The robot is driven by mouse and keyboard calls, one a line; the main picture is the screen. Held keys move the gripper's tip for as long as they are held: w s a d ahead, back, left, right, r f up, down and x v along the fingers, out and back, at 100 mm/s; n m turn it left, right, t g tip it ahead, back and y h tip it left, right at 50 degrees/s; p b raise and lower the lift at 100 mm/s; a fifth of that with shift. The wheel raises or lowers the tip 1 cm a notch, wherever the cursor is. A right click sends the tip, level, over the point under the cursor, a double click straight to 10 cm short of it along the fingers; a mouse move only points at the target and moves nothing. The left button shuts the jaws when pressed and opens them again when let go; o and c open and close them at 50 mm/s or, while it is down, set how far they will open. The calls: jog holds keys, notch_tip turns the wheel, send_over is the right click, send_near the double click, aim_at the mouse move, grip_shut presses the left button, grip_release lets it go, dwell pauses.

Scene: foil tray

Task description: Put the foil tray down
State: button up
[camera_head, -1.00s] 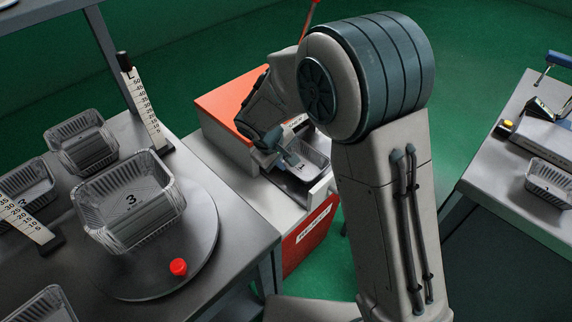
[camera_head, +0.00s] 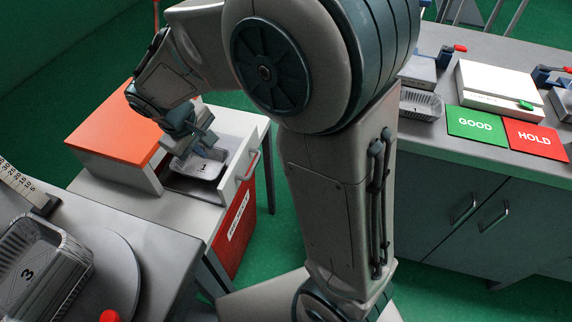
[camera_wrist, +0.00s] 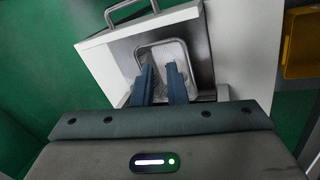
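A small silver foil tray (camera_head: 203,164) marked 1 sits in the open drawer (camera_head: 238,172) of the orange-topped cabinet. My gripper (camera_head: 193,148) reaches down over the tray's far left side. In the wrist view, the two blue fingers of my gripper (camera_wrist: 160,68) stand apart with a visible gap between them. The foil tray (camera_wrist: 181,48) lies beneath and beyond their tips, inside the drawer. Whether a finger touches the tray's wall is hard to tell.
A larger foil tray (camera_head: 40,270) marked 3 stands on the left table. Green GOOD (camera_head: 477,123) and red HOLD (camera_head: 534,139) mats lie on the right counter, with another foil tray (camera_head: 421,104) beside them. A drawer handle (camera_wrist: 128,10) shows in the wrist view.

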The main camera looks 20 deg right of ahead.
jog(key=s+d+r+m+y, duration=0.2)
jog(key=s+d+m, duration=0.5)
jog(key=s+d, duration=0.8)
jog(key=shift+s+r+m+g+y, duration=0.2)
jog(key=shift+r+m+g+y, duration=0.15)
jog(key=shift+r, duration=0.5)
